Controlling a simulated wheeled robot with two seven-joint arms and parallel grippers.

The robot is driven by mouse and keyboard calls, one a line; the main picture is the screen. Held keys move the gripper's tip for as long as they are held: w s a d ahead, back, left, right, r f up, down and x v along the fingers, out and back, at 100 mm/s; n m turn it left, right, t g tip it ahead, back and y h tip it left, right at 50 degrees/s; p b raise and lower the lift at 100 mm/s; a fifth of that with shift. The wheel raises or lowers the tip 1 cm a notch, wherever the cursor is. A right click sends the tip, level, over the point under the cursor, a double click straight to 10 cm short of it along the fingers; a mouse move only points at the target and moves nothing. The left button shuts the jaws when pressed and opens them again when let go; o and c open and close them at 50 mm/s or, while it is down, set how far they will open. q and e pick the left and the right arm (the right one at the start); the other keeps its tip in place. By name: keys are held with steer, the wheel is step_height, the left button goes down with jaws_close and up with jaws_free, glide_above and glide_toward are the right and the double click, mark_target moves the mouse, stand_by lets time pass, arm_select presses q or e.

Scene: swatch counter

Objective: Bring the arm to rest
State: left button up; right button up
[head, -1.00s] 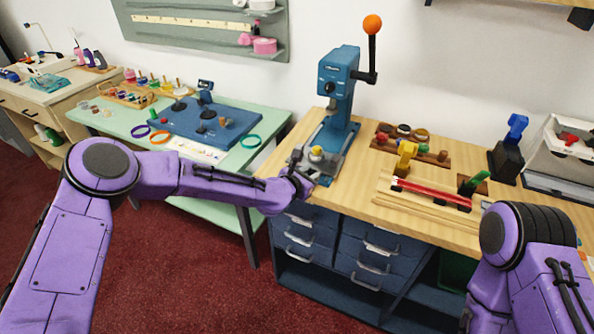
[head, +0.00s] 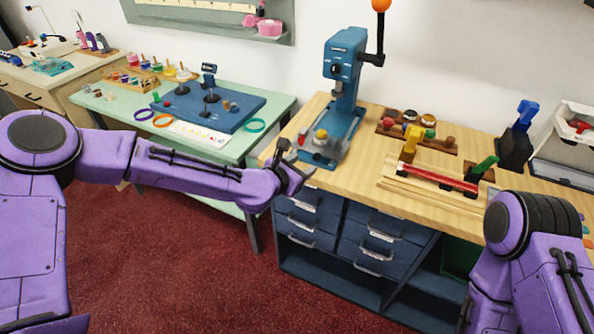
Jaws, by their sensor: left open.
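My left arm reaches in from the left, bent at the elbow. Its left gripper (head: 297,170) is at the front left edge of the wooden counter, in front of the blue lever press (head: 343,85). The gripper is open and I see nothing between its fingers. It is small in the picture and partly hidden by its own wrist. My right arm shows at the lower right, and its gripper is out of view.
The wooden counter (head: 350,178) carries the press, a rack of small pots (head: 418,137), a red strip in a wooden jig (head: 437,176) and a black-and-blue tool (head: 516,140). Blue drawers (head: 305,220) are below. A green table (head: 185,90) stands left. Red floor is free in front.

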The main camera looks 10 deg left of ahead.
arm_select(q)
steer(key=v, duration=0.2)
steer(key=shift+s+a+r, duration=0.1)
steer(key=shift+s, duration=0.25)
steer(key=s+a+f+m+g+y, duration=0.2)
steer(key=s+a+f+m, duration=0.1)
steer(key=s+f+m, duration=0.6)
steer(key=s+a+f+m+g+y, duration=0.2)
steer(key=s+a+f+m+g, duration=0.15)
steer(key=s+f+m, duration=0.5)
steer(key=s+a+f+m+g+y, duration=0.2)
steer(key=s+a+f, duration=0.3)
steer(key=s, duration=0.4)
steer(key=s+a+f+m+g+y, duration=0.2)
steer(key=s+a+f, duration=0.3)
steer(key=s+a, duration=0.3)
steer(key=s+m, duration=0.1)
steer(key=s, duration=0.1)
steer(key=shift+s+a, duration=0.15)
steer(key=shift+s, duration=0.2)
